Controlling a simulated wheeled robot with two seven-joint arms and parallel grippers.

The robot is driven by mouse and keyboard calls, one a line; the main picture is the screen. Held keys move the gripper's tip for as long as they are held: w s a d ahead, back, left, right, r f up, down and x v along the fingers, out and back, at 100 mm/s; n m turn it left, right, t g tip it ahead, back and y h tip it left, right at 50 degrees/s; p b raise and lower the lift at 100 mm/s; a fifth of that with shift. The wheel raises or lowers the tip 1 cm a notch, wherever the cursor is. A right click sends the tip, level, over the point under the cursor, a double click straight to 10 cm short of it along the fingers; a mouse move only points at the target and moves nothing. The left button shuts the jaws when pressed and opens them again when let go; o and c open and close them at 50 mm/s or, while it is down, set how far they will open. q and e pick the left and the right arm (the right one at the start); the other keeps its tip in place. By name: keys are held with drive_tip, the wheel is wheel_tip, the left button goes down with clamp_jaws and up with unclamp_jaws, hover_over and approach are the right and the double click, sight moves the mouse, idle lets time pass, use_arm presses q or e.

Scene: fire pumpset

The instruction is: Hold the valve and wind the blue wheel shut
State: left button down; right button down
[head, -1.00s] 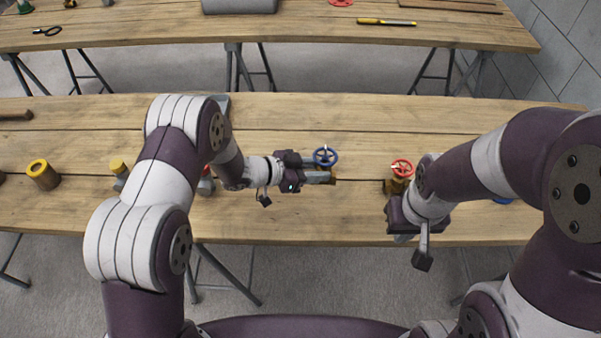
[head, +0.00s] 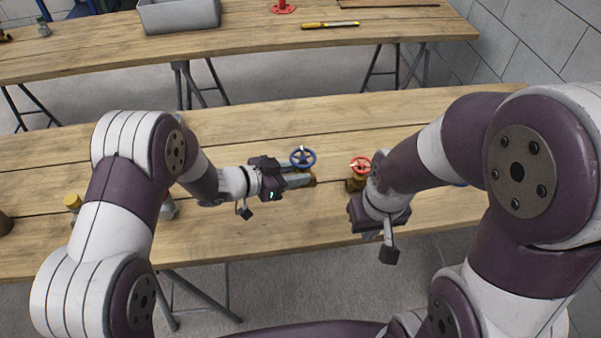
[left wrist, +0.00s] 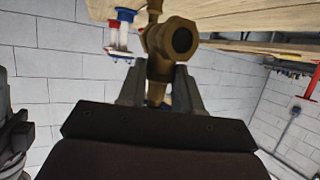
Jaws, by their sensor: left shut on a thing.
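The valve is brass with a blue wheel (head: 303,159) on top, over the middle of the near table. My left gripper (head: 300,181) is shut on the brass valve body (head: 312,180) from the left, with the wheel facing up above the fingers. In the left wrist view, the brass body (left wrist: 161,66) with its dark round opening sits between the two fingers (left wrist: 158,88). My right gripper (head: 377,220) hangs to the right of the blue wheel, just in front of a second valve; its fingertips are hidden.
A brass valve with a red wheel (head: 360,165) stands right of the blue one, close to my right arm. The near table (head: 240,138) is bare behind the valves. A yellow-topped item (head: 73,201) stands at left. A grey bin (head: 180,14) is on the far table.

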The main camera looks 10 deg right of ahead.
use_arm(q)
drive_tip(key=w+a+p, duration=0.2)
drive_tip(key=w+a, duration=0.2)
drive_tip(key=a, duration=0.4)
drive_tip(key=shift+w+a, duration=0.4)
idle(0.5)
drive_tip(key=shift+f+b, duration=3.65)
drive_tip(key=shift+f, duration=1.65)
